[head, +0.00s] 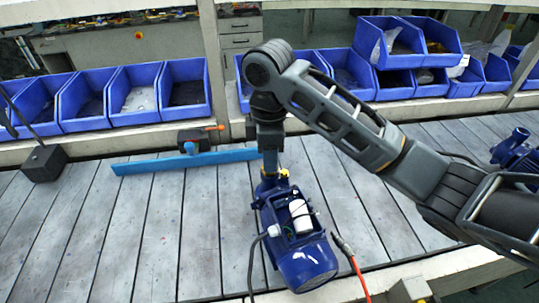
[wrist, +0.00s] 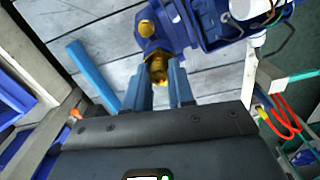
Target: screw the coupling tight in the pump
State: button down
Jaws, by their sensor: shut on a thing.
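The blue pump (head: 308,262) lies on the slatted table in the middle of the head view, and its blue body (wrist: 208,30) fills the top of the wrist view. My gripper (head: 270,170) points down at the pump's far end. In the wrist view my gripper (wrist: 161,78) has its two blue-grey fingers shut on the brass coupling (wrist: 158,68). The coupling sits at the pump's blue flange, in line with its opening. How deep it is seated is hidden. Another brass fitting (wrist: 146,28) shows on the flange.
A blue flat bar (head: 185,160) lies behind the pump, with a small dark block with an orange handle (head: 200,138) next to it. Blue bins (head: 135,92) line the back. A red cable (head: 357,272) runs off the front right.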

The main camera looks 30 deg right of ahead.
dwell(0.3)
jog(key=m, duration=0.3)
jog(key=c, duration=1)
grip_release()
jog(key=shift+c, duration=0.2)
jog(key=shift+n, duration=1.5)
jog(key=shift+n+b, duration=0.6)
jog(key=shift+n, duration=1.1)
